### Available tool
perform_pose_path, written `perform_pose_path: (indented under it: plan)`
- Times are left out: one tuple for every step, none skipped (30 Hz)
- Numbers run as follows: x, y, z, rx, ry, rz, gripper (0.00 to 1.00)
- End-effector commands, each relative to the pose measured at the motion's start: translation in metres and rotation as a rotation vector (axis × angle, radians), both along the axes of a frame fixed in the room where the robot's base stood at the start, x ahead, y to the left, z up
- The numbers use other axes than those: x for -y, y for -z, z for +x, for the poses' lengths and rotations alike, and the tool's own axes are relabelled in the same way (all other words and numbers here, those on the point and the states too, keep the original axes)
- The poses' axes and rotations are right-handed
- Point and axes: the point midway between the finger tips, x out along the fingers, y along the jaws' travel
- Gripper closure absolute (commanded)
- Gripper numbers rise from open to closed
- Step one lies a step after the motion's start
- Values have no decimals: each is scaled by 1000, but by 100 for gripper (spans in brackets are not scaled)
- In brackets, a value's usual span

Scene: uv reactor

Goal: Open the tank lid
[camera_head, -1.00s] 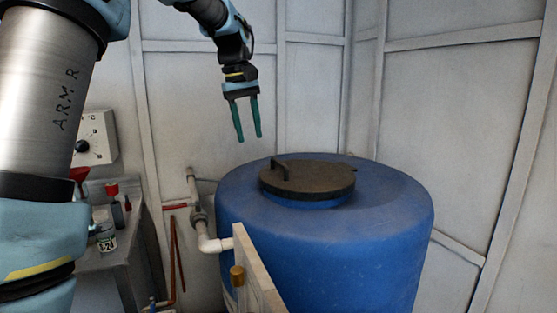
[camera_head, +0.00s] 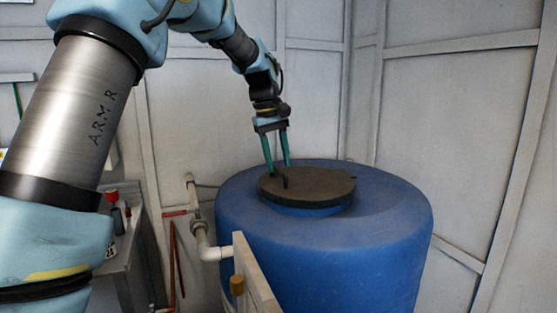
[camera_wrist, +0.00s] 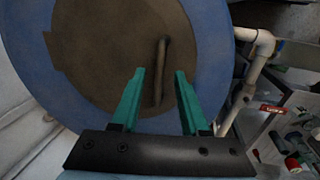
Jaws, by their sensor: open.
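The blue tank (camera_head: 330,255) stands in the middle of the head view, with a dark round lid (camera_head: 320,187) on its top. The lid lies flat on the tank's opening. Its bar handle (camera_head: 285,182) is on the near left part of the lid. My gripper (camera_head: 281,170) is open, pointing down at the handle. In the wrist view, the handle (camera_wrist: 160,72) shows between and beyond the two green fingers of my gripper (camera_wrist: 166,72). The lid (camera_wrist: 115,45) also fills much of that view. I cannot tell whether the fingers touch the handle.
A white pipe (camera_head: 205,245) runs along the tank's left side. A pale board (camera_head: 255,275) stands in front of the tank. A grey bench (camera_head: 125,255) with small bottles is at the left. White panelled walls close in behind and to the right.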

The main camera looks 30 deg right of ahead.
Motion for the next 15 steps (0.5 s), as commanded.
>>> perform_pose_path:
  plan:
    - [1, 3, 0, 0, 0, 0, 55]
    - [1, 4, 0, 0, 0, 0, 55]
    - [1, 5, 0, 0, 1, 0, 55]
    - [1, 6, 0, 0, 1, 0, 55]
    - [1, 6, 0, 0, 1, 0, 55]
    - [1, 7, 0, 0, 1, 0, 55]
    - [1, 7, 0, 0, 1, 0, 55]
    - [1, 7, 0, 0, 1, 0, 55]
    - [1, 7, 0, 0, 1, 0, 55]
    - [1, 7, 0, 0, 1, 0, 55]
    - [1, 7, 0, 0, 0, 0, 55]
    - [1, 7, 0, 0, 1, 0, 59]
    - [1, 7, 0, 0, 0, 0, 62]
    - [1, 7, 0, 0, 1, 0, 66]
    - [1, 7, 0, 0, 0, 0, 70]
